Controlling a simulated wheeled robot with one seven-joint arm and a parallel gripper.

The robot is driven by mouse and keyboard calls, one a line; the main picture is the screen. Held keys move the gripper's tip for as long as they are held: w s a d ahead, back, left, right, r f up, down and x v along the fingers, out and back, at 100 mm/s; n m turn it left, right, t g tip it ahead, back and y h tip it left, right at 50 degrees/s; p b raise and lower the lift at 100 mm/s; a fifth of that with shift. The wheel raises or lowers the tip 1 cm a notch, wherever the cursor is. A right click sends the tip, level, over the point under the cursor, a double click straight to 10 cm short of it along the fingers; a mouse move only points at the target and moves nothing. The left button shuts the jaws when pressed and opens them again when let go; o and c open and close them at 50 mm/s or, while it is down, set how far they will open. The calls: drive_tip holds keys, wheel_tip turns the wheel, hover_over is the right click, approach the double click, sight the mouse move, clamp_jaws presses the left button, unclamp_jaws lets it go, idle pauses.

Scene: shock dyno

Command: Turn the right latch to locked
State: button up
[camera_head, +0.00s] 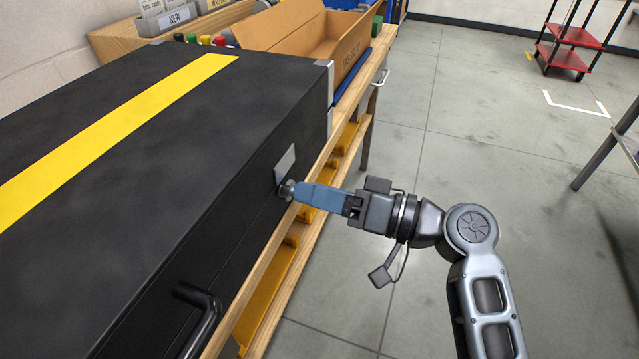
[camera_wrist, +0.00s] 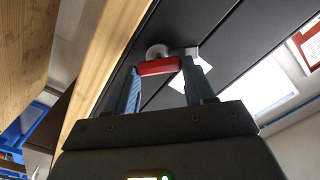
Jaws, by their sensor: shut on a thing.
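A large black case (camera_head: 150,140) with a yellow stripe lies on a wooden bench. A latch on its front side has a silver plate (camera_head: 285,163) and a round metal base (camera_head: 287,188). In the wrist view the latch shows a red handle (camera_wrist: 160,67) in front of the round base (camera_wrist: 158,51), with the pale plate (camera_wrist: 192,72) beside it. My gripper (camera_head: 300,191) reaches the latch from the right. In the wrist view its blue fingers (camera_wrist: 160,72) stand at both ends of the red handle and are shut on it. The fingers hide the handle in the head view.
A black carry handle (camera_head: 200,318) sticks out of the case front, nearer the camera. An open cardboard box (camera_head: 310,35) stands behind the case. Yellow bins (camera_head: 268,300) sit under the wooden bench edge (camera_head: 250,295). The floor (camera_head: 480,130) to the right is largely clear.

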drive_tip(key=shift+w+f+m+p, duration=0.1)
drive_tip(key=shift+m+p, duration=1.5)
drive_tip(key=shift+m, duration=0.7)
drive_tip(key=shift+f+m+p, duration=0.1)
drive_tip(key=shift+m+p, duration=1.45)
drive_tip(key=shift+m, duration=0.75)
drive_tip(key=o, duration=1)
drive_tip(key=shift+o, duration=0.2)
drive_tip(key=shift+d, duration=0.1)
drive_tip(key=v, duration=0.7)
drive_tip(key=shift+d, duration=0.3)
